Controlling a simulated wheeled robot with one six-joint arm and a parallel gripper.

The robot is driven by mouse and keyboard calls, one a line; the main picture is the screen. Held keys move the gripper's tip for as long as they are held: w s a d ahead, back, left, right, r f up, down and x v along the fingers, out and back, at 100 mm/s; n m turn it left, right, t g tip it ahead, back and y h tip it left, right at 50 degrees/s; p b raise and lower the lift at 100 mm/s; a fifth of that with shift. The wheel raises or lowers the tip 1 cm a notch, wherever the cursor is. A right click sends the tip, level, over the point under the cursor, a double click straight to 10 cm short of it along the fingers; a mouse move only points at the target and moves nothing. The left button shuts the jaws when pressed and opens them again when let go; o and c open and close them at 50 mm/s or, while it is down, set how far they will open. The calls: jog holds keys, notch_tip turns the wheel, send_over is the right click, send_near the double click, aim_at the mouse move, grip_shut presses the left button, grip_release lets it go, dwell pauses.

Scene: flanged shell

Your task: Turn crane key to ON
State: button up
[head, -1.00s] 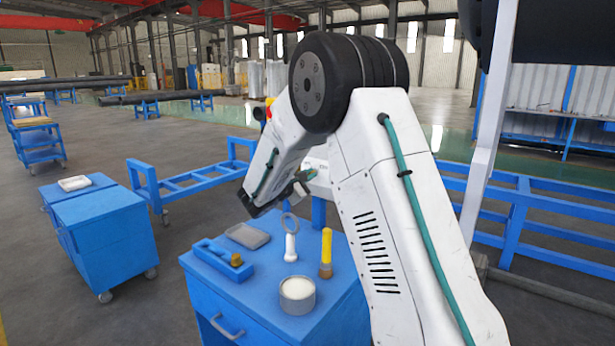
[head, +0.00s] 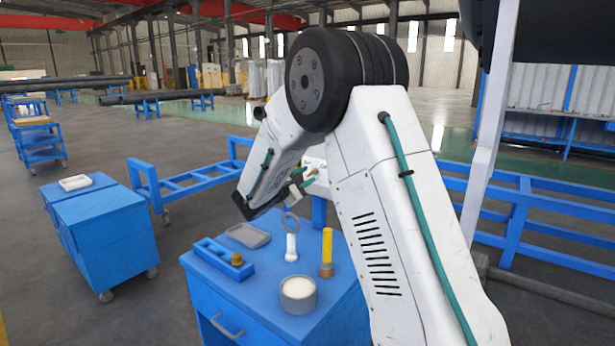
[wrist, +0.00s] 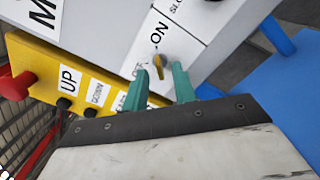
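The crane key (wrist: 162,66) is a small yellow knob on a round dark base, on a white label plate in the wrist view. My gripper (wrist: 161,74) has two teal fingers spread apart, one to each side of the key, with a gap visible around the knob. I cannot tell whether the tips are level with it. In the head view my gripper (head: 306,176) is small, and the key cannot be made out there.
A yellow panel (wrist: 43,68) with UP and DOWN labels, dark buttons and a red button (wrist: 15,86) lies left of the key. In the head view, a blue cabinet (head: 252,316) below the arm holds a flashlight (head: 327,250), a magnifier, a round tin and a tray.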

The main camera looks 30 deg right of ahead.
jog(key=v, duration=0.6)
dwell(0.3)
jog(key=s+a+f+m+g+y, duration=0.1)
jog(key=s+f+m+g+y, duration=0.2)
jog(key=s, duration=0.7)
jog(key=s+f+m+g+y, duration=0.25)
jog(key=s+m+g, duration=0.2)
jog(key=s, duration=0.55)
jog(key=s+a+r+m+t+y, duration=0.1)
jog(key=s+a+y, duration=0.2)
jog(key=s, duration=0.4)
jog(key=s+a+r+m+y, duration=0.2)
jog(key=s+a+y, duration=0.2)
jog(key=s+a, duration=0.2)
jog(key=s+a+r+m+t+y, duration=0.1)
jog(key=s+a+y, duration=0.3)
jog(key=s, duration=0.5)
jog(key=shift+s+a+r+m+t, duration=0.2)
jog(key=shift+a+r+m+t, duration=0.2)
jog(key=shift+m, duration=0.35)
